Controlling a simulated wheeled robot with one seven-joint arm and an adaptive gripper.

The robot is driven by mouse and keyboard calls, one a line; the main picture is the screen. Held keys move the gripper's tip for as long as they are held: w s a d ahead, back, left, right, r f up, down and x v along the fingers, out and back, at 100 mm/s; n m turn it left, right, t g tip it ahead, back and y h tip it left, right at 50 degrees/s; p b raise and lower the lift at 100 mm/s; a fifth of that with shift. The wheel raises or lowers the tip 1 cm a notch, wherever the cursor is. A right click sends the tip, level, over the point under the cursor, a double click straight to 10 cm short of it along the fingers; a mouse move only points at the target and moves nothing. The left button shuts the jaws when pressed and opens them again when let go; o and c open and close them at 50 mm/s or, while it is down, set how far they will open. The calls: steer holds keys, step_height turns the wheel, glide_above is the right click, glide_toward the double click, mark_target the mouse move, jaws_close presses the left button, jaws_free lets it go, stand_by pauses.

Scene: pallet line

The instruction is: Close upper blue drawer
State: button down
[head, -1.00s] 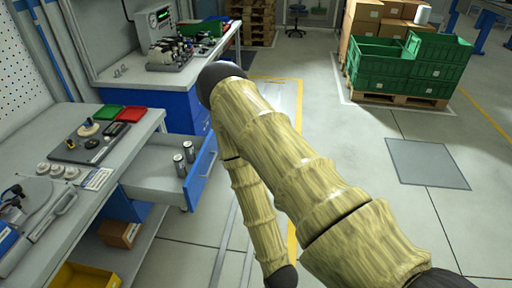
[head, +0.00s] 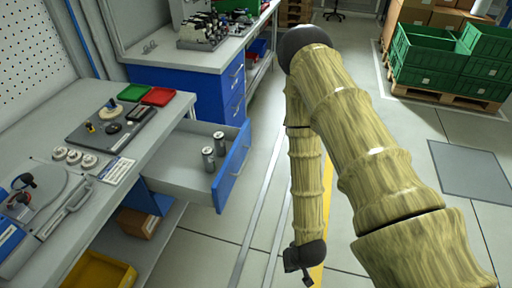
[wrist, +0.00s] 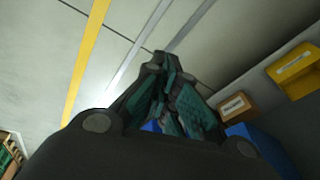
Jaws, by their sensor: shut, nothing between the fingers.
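The upper blue drawer (head: 233,166) stands pulled out from under the grey workbench. Its tray is open and two metal cans stand upright inside, near the front panel. My gripper (head: 305,279) hangs low at the end of my arm, to the right of and below the drawer front in the head view, apart from it. In the wrist view the dark fingers of my gripper (wrist: 162,62) meet at the tips, with nothing between them. A blue surface (wrist: 258,146) shows at lower right there; I cannot tell whether it is the drawer.
The workbench (head: 55,135) holds red and green trays and small parts. Below are a cardboard box (head: 138,222) and a yellow bin (head: 98,270). A second blue cabinet (head: 205,97) stands behind. Green crates (head: 428,58) sit on a pallet at right. Floor right of the drawer is clear.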

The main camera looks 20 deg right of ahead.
steer(key=w+d+f+m+t+y+b, duration=0.15)
steer(key=w+m+t+b, duration=0.4)
steer(key=w, duration=0.85)
steer(key=w+d+f+m+t+b, duration=0.1)
steer(key=w+d+m+t+b, duration=0.15)
steer(key=w+b, duration=0.9)
steer(key=w+d+r+m+t+y+b, duration=0.1)
steer(key=w+d+r+m+t+b, duration=0.15)
steer(key=w+r+b, duration=0.4)
steer(key=w+d+r+m+t+b, duration=0.2)
steer(key=w+d+r+t+b, duration=0.15)
steer(key=w, duration=0.55)
steer(key=a+r+x, duration=0.1)
steer(key=a+x, duration=0.1)
steer(key=x, duration=1)
steer(key=shift+f+t+b, duration=0.3)
steer(key=shift+t+b, duration=0.1)
steer(key=shift+b, duration=0.05)
steer(key=shift+w+a, duration=0.15)
steer(key=shift+a, duration=0.05)
